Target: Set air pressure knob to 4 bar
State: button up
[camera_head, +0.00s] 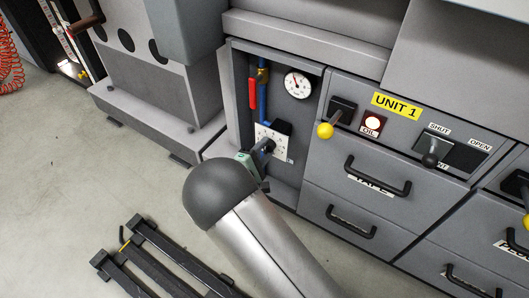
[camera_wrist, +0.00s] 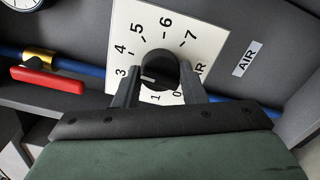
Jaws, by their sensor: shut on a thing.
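The air pressure knob (camera_wrist: 160,66) is black and round, on a white dial plate (camera_wrist: 205,30) numbered from 0 to 7. Its white mark points left, close to the 3 and toward the hidden 2. My gripper (camera_wrist: 158,78) is shut on the knob, one finger on each side. In the head view the dial plate (camera_head: 264,132) sits low in a grey recess, with my gripper (camera_head: 265,149) at it; the knob is mostly hidden there. A round white gauge (camera_head: 298,84) is above; its reading is too small to tell.
A red lever (camera_head: 252,93) and a blue pipe (camera_head: 263,113) stand left of the gauge inside the recess. A yellow-tipped lever (camera_head: 325,130), a lit OIL lamp (camera_head: 372,123) and drawer handles are to the right. Black rails (camera_head: 165,262) lie on the floor.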

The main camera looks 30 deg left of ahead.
jog(key=shift+m, duration=0.4)
jog(key=shift+s, duration=0.1)
jog(key=o, duration=1)
jog(key=s+p, duration=0.4)
jog(key=s, duration=1.3)
jog(key=shift+s+d, duration=0.2)
jog(key=shift+d, duration=0.1)
